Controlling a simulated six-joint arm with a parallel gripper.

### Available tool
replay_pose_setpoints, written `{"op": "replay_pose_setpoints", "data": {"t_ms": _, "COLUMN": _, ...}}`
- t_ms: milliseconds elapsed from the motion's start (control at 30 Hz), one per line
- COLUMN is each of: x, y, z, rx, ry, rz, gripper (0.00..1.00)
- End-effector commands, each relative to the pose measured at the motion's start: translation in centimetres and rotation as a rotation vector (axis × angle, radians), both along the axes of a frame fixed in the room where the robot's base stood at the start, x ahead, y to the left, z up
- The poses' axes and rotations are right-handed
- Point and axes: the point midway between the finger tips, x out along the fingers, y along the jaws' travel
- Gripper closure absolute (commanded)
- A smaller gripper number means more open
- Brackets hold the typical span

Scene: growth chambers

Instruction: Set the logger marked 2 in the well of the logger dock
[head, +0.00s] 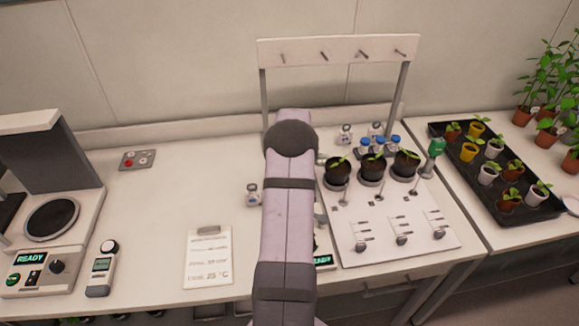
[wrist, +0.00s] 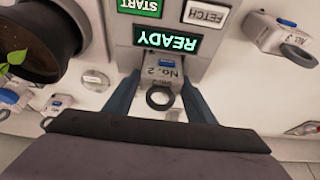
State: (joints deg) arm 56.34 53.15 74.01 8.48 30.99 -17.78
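The logger marked No. 2 (wrist: 162,76) is a small pale block with a blue patch and a dark ring. In the wrist view it lies between the two fingertips of my gripper (wrist: 160,82), right by the lit READY display of the logger dock (wrist: 203,47). The fingers are close along its sides; whether they touch it is unclear. Its underside and the well are hidden, so I cannot tell whether it is seated. In the head view my arm covers the gripper and most of the dock, leaving a lit corner of the dock (head: 323,261).
Another logger (wrist: 284,36) sits beside the dock; it also shows in the head view (head: 253,194). A white panel (head: 350,245) with dark pots (head: 338,172) stands close on the dock's other side. A clipboard (head: 209,256) lies left. Bare counter (head: 170,200) is farther left.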

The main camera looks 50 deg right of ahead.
Motion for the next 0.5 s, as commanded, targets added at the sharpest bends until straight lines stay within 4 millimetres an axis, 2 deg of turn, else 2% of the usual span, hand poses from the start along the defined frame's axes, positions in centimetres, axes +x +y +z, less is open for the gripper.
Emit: {"op": "replay_pose_setpoints", "data": {"t_ms": 500, "x": -0.17, "y": 0.16, "z": 0.51, "rx": 0.0, "ry": 0.0, "rz": 0.0, "gripper": 0.36}}
